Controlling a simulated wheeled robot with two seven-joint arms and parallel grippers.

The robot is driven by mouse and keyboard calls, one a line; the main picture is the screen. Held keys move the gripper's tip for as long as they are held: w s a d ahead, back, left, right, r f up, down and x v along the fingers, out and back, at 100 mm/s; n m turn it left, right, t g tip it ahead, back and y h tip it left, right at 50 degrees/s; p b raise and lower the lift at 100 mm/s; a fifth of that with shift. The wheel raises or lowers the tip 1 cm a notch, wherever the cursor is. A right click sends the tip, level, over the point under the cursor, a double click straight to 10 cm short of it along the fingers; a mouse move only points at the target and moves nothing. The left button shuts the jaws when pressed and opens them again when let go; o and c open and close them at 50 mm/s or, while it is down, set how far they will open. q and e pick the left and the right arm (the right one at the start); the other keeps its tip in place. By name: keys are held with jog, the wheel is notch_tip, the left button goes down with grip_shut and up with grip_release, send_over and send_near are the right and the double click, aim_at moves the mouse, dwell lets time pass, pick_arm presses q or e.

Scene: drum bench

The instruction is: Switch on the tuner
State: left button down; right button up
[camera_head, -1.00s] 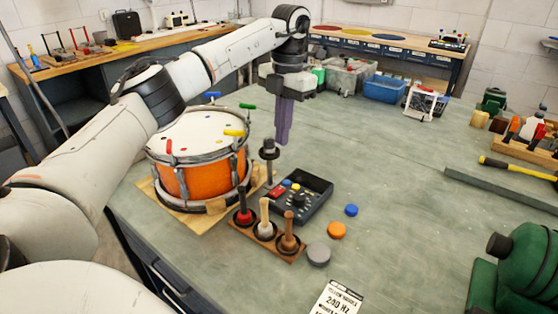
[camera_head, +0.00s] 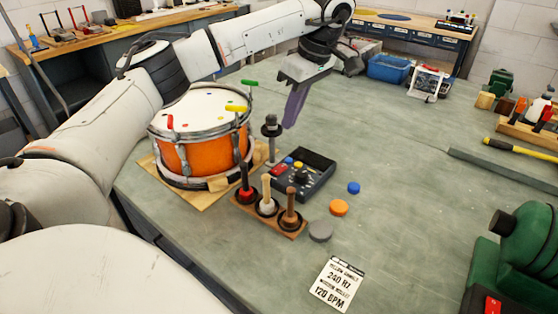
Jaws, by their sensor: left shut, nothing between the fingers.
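The tuner, a dark box (camera_head: 317,177) with a red button, a blue button, yellow parts and a black knob, lies on the green bench top. My left gripper (camera_head: 289,124) is above and behind the tuner in the picture, apart from it. Its purple fingers are shut, empty and tilted, pointing down and slightly left. An orange drum (camera_head: 203,140) with a white head stands left of the tuner on a wooden board. My right gripper is not in view.
A wooden rack (camera_head: 290,233) with several upright mallets stands in front of the tuner. A dark post (camera_head: 271,130) stands between drum and tuner. Blue (camera_head: 354,188), orange (camera_head: 338,207) and grey (camera_head: 320,231) discs lie to the right. A card (camera_head: 339,283) reads 240 Hz, 120 BPM.

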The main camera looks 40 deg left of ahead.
pick_arm(q)
jog(key=shift+f, duration=0.1)
send_over(275, 170)
jog(key=d, duration=0.1)
notch_tip(275, 170, down, 12)
jog(key=shift+w, duration=0.1)
jog(key=shift+f, duration=0.75)
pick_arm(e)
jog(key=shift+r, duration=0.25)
pick_arm(q)
jog(key=shift+d, duration=0.1)
